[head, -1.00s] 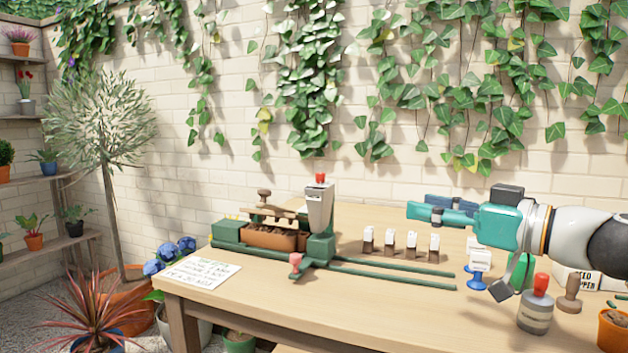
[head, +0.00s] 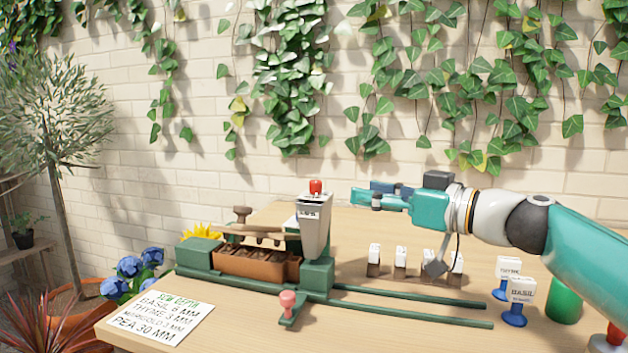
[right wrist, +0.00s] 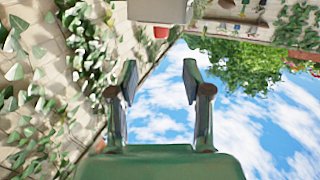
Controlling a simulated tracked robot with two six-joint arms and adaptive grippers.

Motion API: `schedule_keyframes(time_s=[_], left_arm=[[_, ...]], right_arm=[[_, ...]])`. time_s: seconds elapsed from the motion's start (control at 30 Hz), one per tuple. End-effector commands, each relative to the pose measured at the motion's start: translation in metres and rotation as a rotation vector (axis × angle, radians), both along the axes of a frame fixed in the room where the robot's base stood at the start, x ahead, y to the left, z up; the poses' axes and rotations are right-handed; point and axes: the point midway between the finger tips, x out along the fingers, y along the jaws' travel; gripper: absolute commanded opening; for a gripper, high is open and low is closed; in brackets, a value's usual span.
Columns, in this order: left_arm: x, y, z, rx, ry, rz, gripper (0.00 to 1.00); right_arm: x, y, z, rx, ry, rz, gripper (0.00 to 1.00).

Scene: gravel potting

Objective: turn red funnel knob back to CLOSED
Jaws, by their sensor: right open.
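The red knob (head: 315,187) sits on top of the grey funnel (head: 314,230), which stands on the green seeding rig (head: 318,272). Lettering near the funnel's top is too small to read, so I cannot tell the knob's setting. My right gripper (head: 358,197) is open and empty, just right of the knob at about its height, pointing left toward it and apart from it. In the right wrist view, turned upside down, the red knob (right wrist: 161,32) shows beyond the open fingers (right wrist: 159,75), with the grey funnel (right wrist: 160,10) above it. My left gripper is not in view.
A brown planter (head: 248,264) sits in the rig left of the funnel. Several white-topped blocks (head: 400,257) stand behind the green rails (head: 420,304). Labelled blue stands (head: 514,314) are at right. A sowing card (head: 160,322) lies at front left.

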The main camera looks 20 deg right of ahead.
Motion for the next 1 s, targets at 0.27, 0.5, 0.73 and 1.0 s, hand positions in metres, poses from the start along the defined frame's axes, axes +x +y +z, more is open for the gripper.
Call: schedule_keyframes(time_s=[0.27, 0.5, 0.73, 1.0], left_arm=[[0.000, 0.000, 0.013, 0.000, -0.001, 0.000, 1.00], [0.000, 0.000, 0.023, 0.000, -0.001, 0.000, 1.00], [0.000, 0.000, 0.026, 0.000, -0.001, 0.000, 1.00], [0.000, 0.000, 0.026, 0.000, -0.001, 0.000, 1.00]], right_arm=[[0.053, 0.037, 0.001, -0.001, 0.002, 0.006, 0.49], [0.088, 0.058, 0.001, -0.001, 0.000, 0.004, 0.49], [0.101, 0.067, 0.000, -0.001, 0.000, 0.002, 0.49], [0.102, 0.068, 0.000, -0.001, -0.001, 0.003, 0.49]])
